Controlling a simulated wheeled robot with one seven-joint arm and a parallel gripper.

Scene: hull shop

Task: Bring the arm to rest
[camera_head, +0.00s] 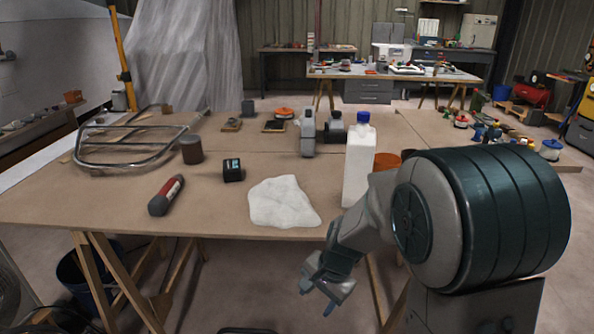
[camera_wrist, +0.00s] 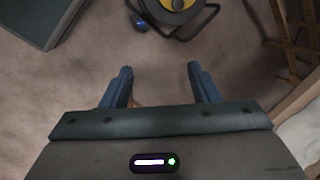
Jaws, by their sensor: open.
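My gripper (camera_head: 318,296) hangs low in front of the table's front edge, right of the picture's middle, with my arm bent down to it. In the wrist view my gripper (camera_wrist: 158,78) shows two blue fingers spread apart with nothing between them, over bare floor. The wooden work table (camera_head: 110,203) stands behind the gripper. The gripper looks clear of the table top. My arm hides part of the table's right side.
A white cloth (camera_head: 283,202) and a white bottle with a blue cap (camera_head: 359,165) are near the table's front edge. A red-grey tool (camera_head: 166,195) lies left. A yellow-black reel (camera_wrist: 177,8) stands on the floor ahead of the fingers. A dark box edge (camera_wrist: 40,22) is at upper left.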

